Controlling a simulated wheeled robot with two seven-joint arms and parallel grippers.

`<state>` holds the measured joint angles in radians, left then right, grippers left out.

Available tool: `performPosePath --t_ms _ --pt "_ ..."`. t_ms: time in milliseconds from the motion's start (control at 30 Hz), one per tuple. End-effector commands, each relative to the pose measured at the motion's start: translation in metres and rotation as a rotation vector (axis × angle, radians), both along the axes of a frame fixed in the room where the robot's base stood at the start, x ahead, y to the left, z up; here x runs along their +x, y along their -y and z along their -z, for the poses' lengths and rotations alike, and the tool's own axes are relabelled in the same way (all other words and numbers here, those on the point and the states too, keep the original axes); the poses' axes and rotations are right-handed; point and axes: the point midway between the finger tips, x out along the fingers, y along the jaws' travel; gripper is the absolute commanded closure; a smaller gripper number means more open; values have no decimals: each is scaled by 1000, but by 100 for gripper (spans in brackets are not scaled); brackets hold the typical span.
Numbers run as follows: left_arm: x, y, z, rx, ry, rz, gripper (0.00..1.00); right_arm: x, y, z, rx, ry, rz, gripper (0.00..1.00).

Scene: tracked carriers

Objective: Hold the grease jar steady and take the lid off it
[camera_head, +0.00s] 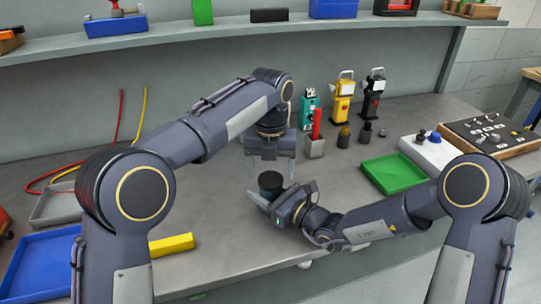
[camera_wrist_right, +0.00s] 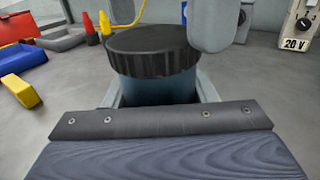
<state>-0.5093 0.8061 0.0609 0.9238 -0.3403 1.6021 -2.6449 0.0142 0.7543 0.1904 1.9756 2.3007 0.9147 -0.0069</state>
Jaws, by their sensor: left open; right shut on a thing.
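The grease jar has a teal body (camera_wrist_right: 160,90) and a black ribbed lid (camera_wrist_right: 150,48), which sits on it. In the head view the lid (camera_head: 270,181) shows from above, at the middle of the bench. My right gripper (camera_head: 266,199) is shut on the jar's body from the right, and its fingers flank the body in the right wrist view (camera_wrist_right: 160,92). My left gripper (camera_head: 271,176) points down over the jar, open. Its pale fingers stand apart around or just above the lid; contact cannot be told. The jar's lower part is mostly hidden.
A green tray (camera_head: 394,172) lies to the right, with a white-and-blue box (camera_head: 428,153) beyond. Several tools, including a yellow one (camera_head: 342,100), stand behind. A yellow bar (camera_head: 172,244) and blue tray (camera_head: 38,262) are at left. Bench in front is clear.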

Motion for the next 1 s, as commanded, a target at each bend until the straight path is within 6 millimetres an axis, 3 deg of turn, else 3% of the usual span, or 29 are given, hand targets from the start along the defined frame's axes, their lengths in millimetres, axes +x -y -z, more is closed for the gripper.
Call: performPosePath --t_ms 200,467,800,1000 --pt "0 0 15 0 -1 -2 27 0 0 0 1 1 0 100" --pt "0 0 15 0 -1 -2 29 0 0 0 1 1 0 100" --pt "0 0 15 0 0 -2 72 0 0 0 1 1 0 100" --pt "0 0 15 0 0 -135 72 0 0 0 1 1 0 100"
